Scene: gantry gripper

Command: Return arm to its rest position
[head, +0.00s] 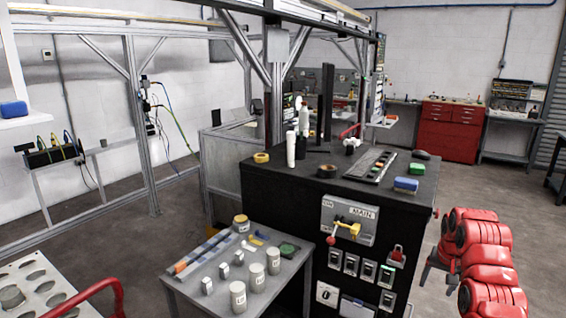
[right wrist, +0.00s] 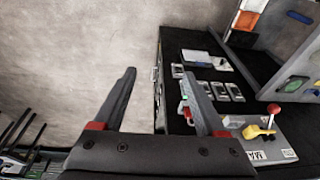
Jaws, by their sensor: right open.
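My right arm (head: 485,262), red with dark joints, is folded at the right edge of the head view, to the right of the black cabinet. My right gripper shows in the right wrist view (right wrist: 160,88), with its two dark fingers spread apart and nothing between them. In that view the cabinet's switch panel lies beyond and to the right of the fingers, with the red-knobbed yellow lever (right wrist: 262,128) at lower right. I see no contact between the fingers and the panel. My left gripper is not in view.
The black cabinet (head: 270,195) carries the MAIN switch (head: 349,220) and several smaller switches. A grey side table (head: 190,298) with jars and small blocks stands in front of it. A red tool chest (head: 450,130) is at the back. Floor is open right of the cabinet.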

